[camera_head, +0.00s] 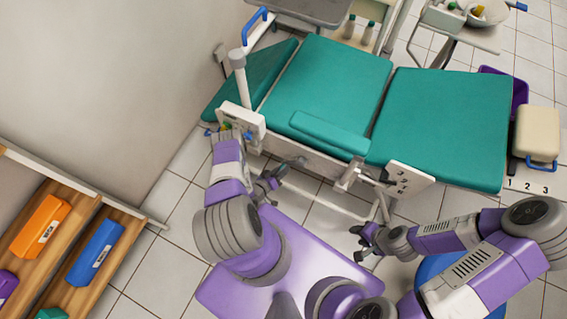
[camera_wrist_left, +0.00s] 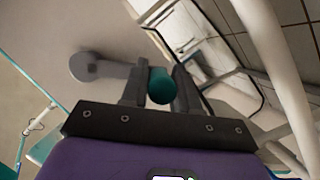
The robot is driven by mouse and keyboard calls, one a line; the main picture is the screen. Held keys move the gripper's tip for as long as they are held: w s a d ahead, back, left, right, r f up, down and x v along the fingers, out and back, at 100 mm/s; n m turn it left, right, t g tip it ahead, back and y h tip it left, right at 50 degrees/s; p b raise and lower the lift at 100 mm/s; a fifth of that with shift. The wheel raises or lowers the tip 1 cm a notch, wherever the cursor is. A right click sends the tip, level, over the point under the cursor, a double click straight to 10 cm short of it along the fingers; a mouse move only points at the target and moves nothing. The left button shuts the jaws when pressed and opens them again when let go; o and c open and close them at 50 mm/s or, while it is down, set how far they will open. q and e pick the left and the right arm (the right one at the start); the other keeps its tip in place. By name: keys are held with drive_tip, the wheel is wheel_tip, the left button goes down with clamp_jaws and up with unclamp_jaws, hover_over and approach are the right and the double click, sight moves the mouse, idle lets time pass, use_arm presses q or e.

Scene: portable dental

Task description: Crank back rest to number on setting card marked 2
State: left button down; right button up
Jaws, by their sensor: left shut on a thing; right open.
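The teal end section (camera_head: 250,80) slopes at the left; the middle (camera_head: 328,78) and right (camera_head: 440,120) sections look roughly flat. A white card with dark marks (camera_head: 405,180) hangs on the couch's front side; its marks are too small to read surely. My right gripper (camera_head: 368,243) is open and empty below the couch.
A white strip numbered 1, 2, 3 (camera_head: 528,187) lies at the right end, near a cream box (camera_head: 537,132). Wooden shelves with an orange box (camera_head: 40,227) and blue box (camera_head: 95,252) stand lower left. A side table (camera_head: 490,36) stands behind the couch.

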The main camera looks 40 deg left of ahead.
use_arm(q)
drive_tip(key=shift+s+f, duration=0.1)
drive_tip(key=shift+f, duration=0.05)
use_arm(e)
drive_tip(key=shift+d, duration=0.1)
use_arm(q)
drive_tip(key=shift+a, duration=0.1)
drive_tip(key=c, duration=1)
unclamp_jaws()
drive_tip(key=shift+o, duration=0.4)
